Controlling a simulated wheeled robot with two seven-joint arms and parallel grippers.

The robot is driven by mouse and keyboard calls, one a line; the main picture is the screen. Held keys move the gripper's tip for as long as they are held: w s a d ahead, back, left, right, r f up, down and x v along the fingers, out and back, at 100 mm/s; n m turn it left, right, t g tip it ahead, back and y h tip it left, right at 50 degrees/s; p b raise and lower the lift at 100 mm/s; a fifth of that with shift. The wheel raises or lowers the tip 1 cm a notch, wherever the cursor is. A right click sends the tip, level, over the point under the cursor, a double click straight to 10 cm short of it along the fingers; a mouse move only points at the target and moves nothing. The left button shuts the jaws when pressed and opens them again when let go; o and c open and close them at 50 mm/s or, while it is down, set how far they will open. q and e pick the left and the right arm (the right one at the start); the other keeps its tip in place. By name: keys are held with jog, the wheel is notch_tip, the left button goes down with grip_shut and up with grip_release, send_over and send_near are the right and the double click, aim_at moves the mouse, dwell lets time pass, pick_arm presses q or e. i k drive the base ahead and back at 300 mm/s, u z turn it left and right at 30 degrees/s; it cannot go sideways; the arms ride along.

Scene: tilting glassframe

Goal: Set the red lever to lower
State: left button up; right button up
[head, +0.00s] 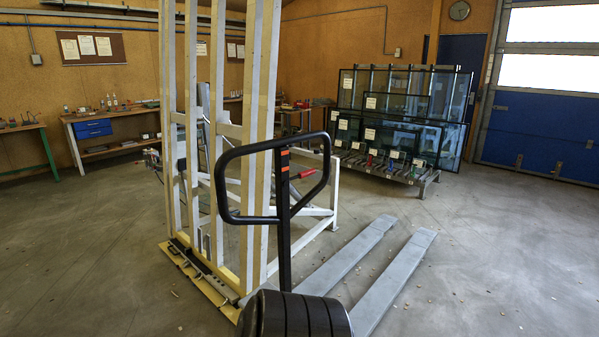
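A pallet jack stands close in front of me, with a black loop handle (229,190) on an upright black stem (284,225). A red lever (306,173) shows inside the right part of the loop. It points right and slightly up from beside the stem and seems to join it. Orange marks show on the stem near the top of the loop. I cannot read which setting the lever is at. Neither of my grippers is in view.
The jack's two grey forks (392,285) lie low, pointing away to the right. A tall white frame (259,130) stands behind and left of the handle. A rack of glass panes (404,110) stands at the back. A workbench (110,116) lines the left wall. Floor is open at right.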

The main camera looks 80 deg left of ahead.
aim_at(308, 172)
jog(key=u, duration=0.75)
jog(key=i, duration=0.8)
jog(key=u, duration=1.25)
jog(key=i, duration=0.2)
jog(key=z, duration=0.05)
